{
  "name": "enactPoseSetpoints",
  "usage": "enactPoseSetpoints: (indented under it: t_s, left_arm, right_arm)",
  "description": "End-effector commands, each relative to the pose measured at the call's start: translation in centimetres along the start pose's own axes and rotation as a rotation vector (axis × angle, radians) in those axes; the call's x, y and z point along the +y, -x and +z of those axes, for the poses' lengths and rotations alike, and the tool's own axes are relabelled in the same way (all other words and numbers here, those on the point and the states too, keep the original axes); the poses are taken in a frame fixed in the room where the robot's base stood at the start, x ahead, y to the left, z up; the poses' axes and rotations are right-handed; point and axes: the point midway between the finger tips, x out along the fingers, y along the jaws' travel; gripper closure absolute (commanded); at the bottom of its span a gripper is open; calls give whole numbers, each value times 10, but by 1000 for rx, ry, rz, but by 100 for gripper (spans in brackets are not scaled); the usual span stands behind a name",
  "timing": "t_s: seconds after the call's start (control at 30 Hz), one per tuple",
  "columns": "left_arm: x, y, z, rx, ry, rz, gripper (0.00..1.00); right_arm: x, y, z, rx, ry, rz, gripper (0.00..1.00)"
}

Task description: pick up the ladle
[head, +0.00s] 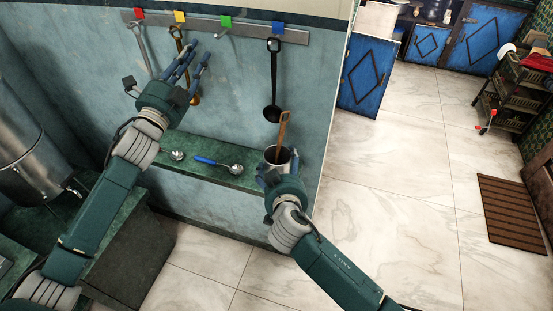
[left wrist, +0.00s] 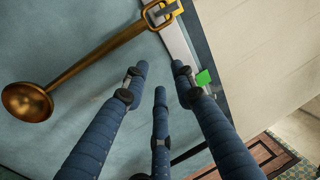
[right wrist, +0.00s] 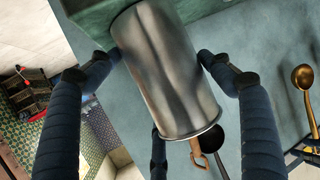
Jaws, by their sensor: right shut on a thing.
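A bronze ladle hangs from the yellow hook; in the left wrist view its bowl and handle (left wrist: 85,68) lie left of my fingers. My left gripper (head: 188,68) is open and empty in front of the wall rack, partly covering that ladle. A black ladle (head: 272,80) hangs from the blue hook. A silver utensil (head: 143,48) hangs from the red hook. A blue-handled ladle (head: 205,161) lies on the green ledge. My right gripper (head: 276,172) is shut on a metal canister (right wrist: 165,65), which holds an orange-brown handled utensil (head: 283,128).
The rail (head: 215,29) runs along the wall; its green hook (head: 225,22) is empty. The green ledge (head: 215,178) lies below. A large metal vessel (head: 25,135) stands at left. Blue cabinets (head: 372,72) and open floor are at right.

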Motion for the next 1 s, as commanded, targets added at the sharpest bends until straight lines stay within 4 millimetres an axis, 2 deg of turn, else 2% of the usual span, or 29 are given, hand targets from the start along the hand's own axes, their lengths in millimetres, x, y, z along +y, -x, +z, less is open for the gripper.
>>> enactPoseSetpoints:
  t_s: [0.1, 0.17, 0.3, 0.4, 0.53, 0.63, 1.0]
  left_arm:
    - [-4, 16, -36, 141, -447, -104, 74]
    - [3, 27, -57, 222, -670, -153, 74]
    - [36, 57, -102, 416, -1116, -253, 74]
    - [64, 78, -123, 541, -1342, -311, 74]
    - [91, 98, -137, 654, -1519, -363, 74]
    - [102, 103, -143, 695, -1578, -382, 74]
    - [116, 62, -180, 703, -1589, -387, 74]
  right_arm:
    - [0, 0, -1, 1, 0, 0, 48]
    - [0, 0, -1, 1, 0, 0, 48]
    - [0, 0, -1, 1, 0, 0, 48]
    - [0, 0, -1, 1, 0, 0, 48]
    - [0, 0, -1, 1, 0, 0, 48]
    - [0, 0, -1, 1, 0, 0, 48]
    - [0, 0, -1, 1, 0, 0, 48]
